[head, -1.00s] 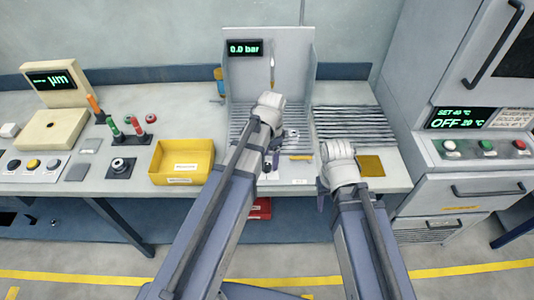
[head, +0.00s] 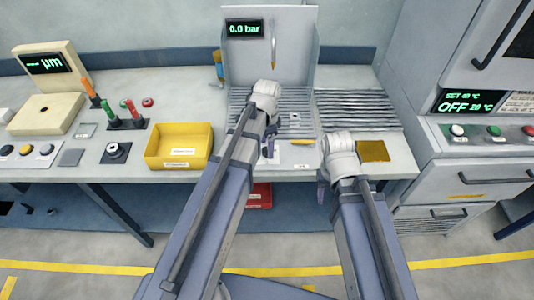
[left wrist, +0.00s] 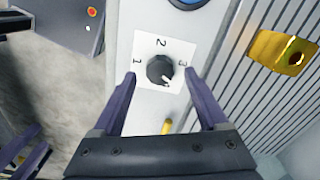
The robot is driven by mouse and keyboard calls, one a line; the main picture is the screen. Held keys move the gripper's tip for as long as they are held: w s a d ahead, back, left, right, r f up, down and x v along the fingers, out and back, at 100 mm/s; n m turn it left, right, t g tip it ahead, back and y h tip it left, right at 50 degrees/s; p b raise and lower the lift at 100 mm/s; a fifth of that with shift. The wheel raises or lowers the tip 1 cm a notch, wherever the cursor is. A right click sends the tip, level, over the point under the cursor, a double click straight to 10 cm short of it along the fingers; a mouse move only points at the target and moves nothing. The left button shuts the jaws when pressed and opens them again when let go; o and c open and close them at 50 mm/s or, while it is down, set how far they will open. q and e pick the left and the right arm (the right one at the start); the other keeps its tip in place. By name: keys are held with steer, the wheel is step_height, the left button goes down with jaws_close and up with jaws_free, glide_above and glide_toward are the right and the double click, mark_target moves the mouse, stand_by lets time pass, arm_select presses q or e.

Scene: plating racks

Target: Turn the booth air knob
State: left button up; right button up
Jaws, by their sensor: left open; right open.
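The black round knob (left wrist: 160,70) sits on a white plate marked 1, 2 and 3 in the left wrist view. A pale pointer mark on it shows at its lower right, away from the 2. My left gripper (left wrist: 160,76) is open, one finger on each side of the knob; I cannot tell whether they touch it. In the head view my left gripper (head: 269,150) is over the front of the booth (head: 297,50), and its arm hides most of the knob. My right gripper (head: 322,194) is open and empty at the bench's front edge.
The booth display (head: 244,29) reads 0.0 bar. A yellow bin (head: 180,146) stands left of my left arm. A slatted rack (head: 358,112) and a gold plate (head: 373,151) lie to the right. A yellow piece (left wrist: 167,127) is close to the knob plate.

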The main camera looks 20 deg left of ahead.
arm_select(q)
step_height(320, 180, down, 2)
steer(key=shift+b, duration=0.55)
steer(key=shift+r, duration=0.1)
steer(key=shift+c, duration=0.4)
jaws_close()
